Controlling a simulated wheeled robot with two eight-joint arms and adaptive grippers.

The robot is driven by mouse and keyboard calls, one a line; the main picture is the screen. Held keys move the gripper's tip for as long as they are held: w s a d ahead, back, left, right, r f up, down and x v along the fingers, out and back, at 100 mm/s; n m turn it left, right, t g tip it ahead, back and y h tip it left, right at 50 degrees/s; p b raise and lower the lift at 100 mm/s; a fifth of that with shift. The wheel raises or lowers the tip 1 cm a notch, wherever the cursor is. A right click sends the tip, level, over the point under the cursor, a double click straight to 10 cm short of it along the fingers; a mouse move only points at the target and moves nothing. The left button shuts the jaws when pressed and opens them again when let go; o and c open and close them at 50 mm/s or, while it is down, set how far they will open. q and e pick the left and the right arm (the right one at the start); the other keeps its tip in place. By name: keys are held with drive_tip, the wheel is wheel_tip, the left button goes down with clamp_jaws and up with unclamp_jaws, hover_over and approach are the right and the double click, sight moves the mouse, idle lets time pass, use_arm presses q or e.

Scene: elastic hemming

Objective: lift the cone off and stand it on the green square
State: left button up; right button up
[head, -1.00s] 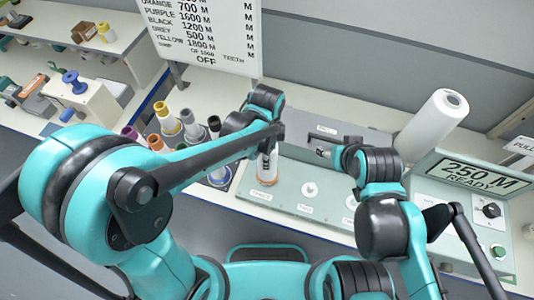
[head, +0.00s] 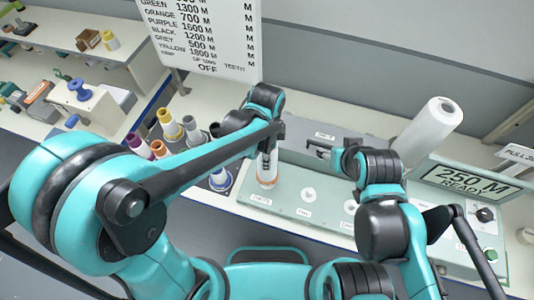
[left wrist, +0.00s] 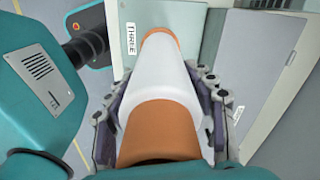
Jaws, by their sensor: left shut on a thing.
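The cone (head: 267,174) is white with orange at both ends and stands about upright at the left end of the pale green machine top. My left gripper (head: 268,146) is shut around it from above. In the left wrist view the cone (left wrist: 160,85) lies between the two fingers (left wrist: 162,110). I cannot tell whether its base touches the top. I cannot make out a separate green square. My right gripper (head: 320,148) is by the grey box on the machine, apart from the cone; its fingers are too small to judge.
Several coloured cones (head: 171,125) stand left of the machine, partly behind my left arm. A large white roll (head: 428,128) leans at the right, near a display (head: 470,176) reading 250 M READY. A sign board (head: 208,38) stands behind. The machine top (head: 290,207) has free room in front.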

use_arm(q)
drive_tip(key=shift+r, duration=0.25)
drive_tip(key=shift+r+p, duration=1.6)
drive_tip(key=shift+r, duration=0.45)
drive_tip(key=shift+s+f, duration=0.15)
